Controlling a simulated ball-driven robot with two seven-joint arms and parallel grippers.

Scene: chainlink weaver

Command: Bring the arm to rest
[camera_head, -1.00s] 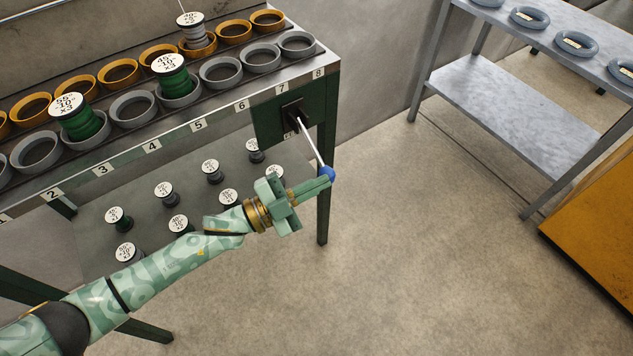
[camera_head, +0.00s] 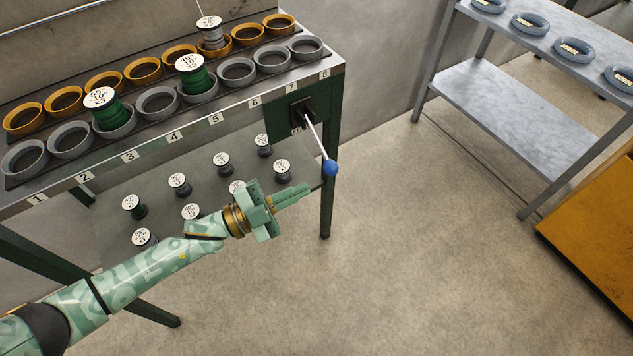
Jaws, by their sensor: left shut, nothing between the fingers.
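My left arm comes in from the lower left in the head view. Its green gripper (camera_head: 305,191) is shut and empty, pointing right in front of the bench. Its fingertips are just left of and below the blue knob (camera_head: 330,168), with a small gap showing between them. The knob is the end of a metal lever (camera_head: 315,140), which slants down and right from a dark slotted plate on the bench's front. My right gripper is not in view.
The bench (camera_head: 210,121) carries orange and grey rings in numbered places, some with spools. Several labelled spools stand on its lower shelf (camera_head: 110,183). A metal rack (camera_head: 510,95) and an orange cabinet (camera_head: 595,230) are at right. The floor between is clear.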

